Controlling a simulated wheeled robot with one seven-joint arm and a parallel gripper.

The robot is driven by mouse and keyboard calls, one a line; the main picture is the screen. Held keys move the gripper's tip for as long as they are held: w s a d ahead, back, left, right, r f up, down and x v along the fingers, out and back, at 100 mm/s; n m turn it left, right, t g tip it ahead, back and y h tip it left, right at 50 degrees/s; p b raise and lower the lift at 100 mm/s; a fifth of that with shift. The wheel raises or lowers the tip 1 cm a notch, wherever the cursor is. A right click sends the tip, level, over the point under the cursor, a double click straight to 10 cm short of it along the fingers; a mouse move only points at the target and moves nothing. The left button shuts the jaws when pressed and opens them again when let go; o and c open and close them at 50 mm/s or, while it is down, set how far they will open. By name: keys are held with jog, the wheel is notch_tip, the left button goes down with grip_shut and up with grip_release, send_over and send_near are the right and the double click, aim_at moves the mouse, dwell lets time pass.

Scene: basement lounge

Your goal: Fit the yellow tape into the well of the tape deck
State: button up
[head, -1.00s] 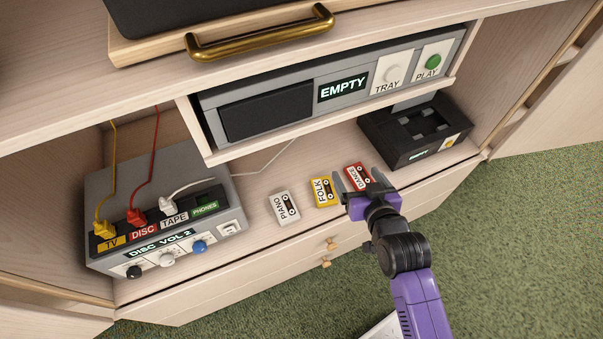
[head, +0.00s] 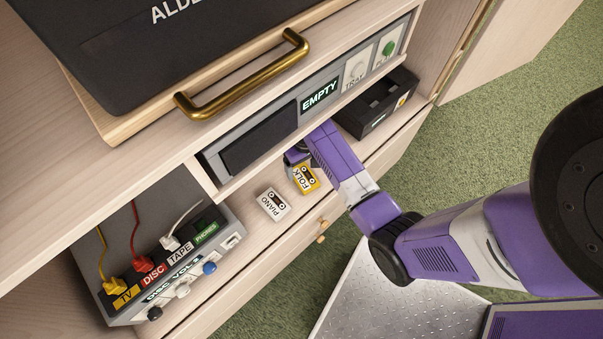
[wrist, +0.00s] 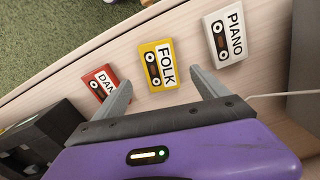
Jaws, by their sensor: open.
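The yellow tape labelled FOLK (head: 306,180) lies flat on the shelf ledge, and it shows whole in the wrist view (wrist: 158,64). My gripper (wrist: 160,80) is open and empty, its fingertips apart on either side of the yellow tape's near end. I cannot tell its height above the shelf. In the head view my arm hides most of the gripper. The dark tape deck (head: 352,118) stands to the right, its open well facing up; its edge shows at the left of the wrist view (wrist: 62,118).
The white PIANO tape (head: 273,204) lies left of the yellow one. The red tape (wrist: 97,80) lies on its other side, partly behind a finger and hidden in the head view. A grey disc player (head: 262,143) overhangs the ledge; a cabled switch box (head: 215,250) stands left.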

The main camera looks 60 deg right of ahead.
aim_at(304, 177)
jog(key=shift+f, duration=3.15)
jog(key=c, duration=1.6)
jog(key=shift+r, duration=0.1)
